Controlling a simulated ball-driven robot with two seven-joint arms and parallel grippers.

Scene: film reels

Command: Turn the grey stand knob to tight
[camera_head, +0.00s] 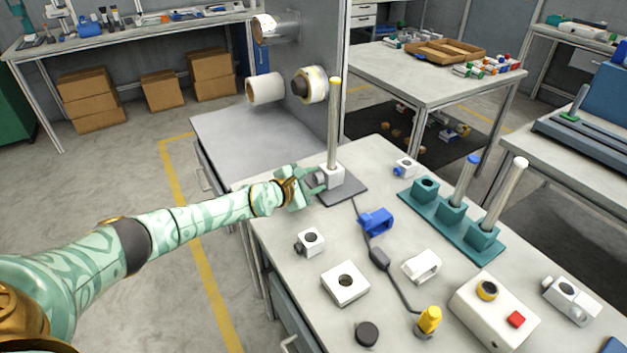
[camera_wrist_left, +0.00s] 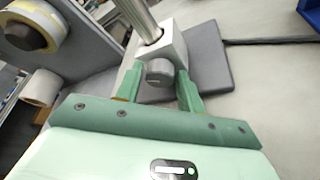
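The stand has a white block (camera_head: 331,179) on a dark grey base plate (camera_head: 345,190), with an upright metal rod (camera_head: 333,130) capped in yellow. In the left wrist view its round grey knob (camera_wrist_left: 159,72) faces me, with a short pale mark on its face. In the head view my left gripper (camera_head: 314,182) reaches the block from the left and largely hides the knob. In the left wrist view its green fingers (camera_wrist_left: 160,84) are open, one on each side of the knob, with narrow gaps apparent. My right gripper is in neither view.
A teal rack (camera_head: 450,218) with rods stands to the right. A blue clamp part (camera_head: 376,221), a white block with a knob (camera_head: 310,241) and a square block (camera_head: 345,284) lie nearer. A grey panel (camera_head: 318,60) holding reels rises behind the stand.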

